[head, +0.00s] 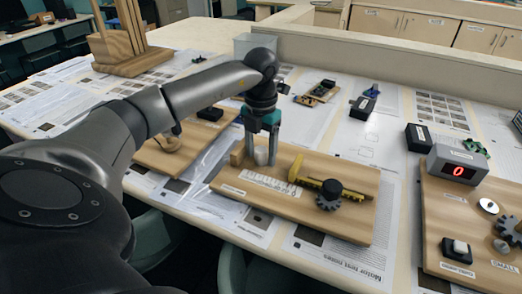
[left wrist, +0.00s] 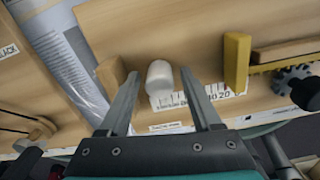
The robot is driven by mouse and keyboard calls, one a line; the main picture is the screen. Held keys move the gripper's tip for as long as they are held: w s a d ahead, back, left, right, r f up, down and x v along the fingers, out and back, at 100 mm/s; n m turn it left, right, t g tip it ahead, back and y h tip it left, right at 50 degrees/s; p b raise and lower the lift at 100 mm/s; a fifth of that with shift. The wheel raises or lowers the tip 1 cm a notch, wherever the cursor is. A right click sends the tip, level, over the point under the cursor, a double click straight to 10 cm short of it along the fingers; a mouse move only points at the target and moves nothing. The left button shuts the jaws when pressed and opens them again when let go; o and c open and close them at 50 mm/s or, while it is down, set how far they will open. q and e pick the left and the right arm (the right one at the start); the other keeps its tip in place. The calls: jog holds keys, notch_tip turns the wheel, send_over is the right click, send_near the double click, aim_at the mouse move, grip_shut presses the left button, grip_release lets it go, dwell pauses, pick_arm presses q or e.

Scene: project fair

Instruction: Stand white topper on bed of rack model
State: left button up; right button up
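The white topper (head: 262,156) is a small white cylinder that appears to stand upright on the wooden board of the rack model (head: 345,222). The rack model carries a yellow rack (head: 312,181), a dark gear (head: 329,200) and a printed scale (head: 268,183). My left gripper (head: 261,151) points down over the topper, its fingers open on either side. In the left wrist view the topper (left wrist: 159,80) lies between the two fingertips (left wrist: 159,73), with gaps visible at both sides. My right gripper is not in view.
A small wooden block (head: 237,155) stands just left of the topper and close to one finger. Another board (head: 162,158) lies to the left. A board with a red digital display (head: 458,171) is at the right. Papers cover the table behind.

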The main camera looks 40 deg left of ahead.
aim_at(261, 148)
pick_arm(q)
notch_tip(261, 148, up, 12)
jog(key=p, duration=0.2)
jog(key=shift+r, duration=0.2)
dwell(0.3)
jog(key=shift+o, duration=0.3)
dwell(2.6)
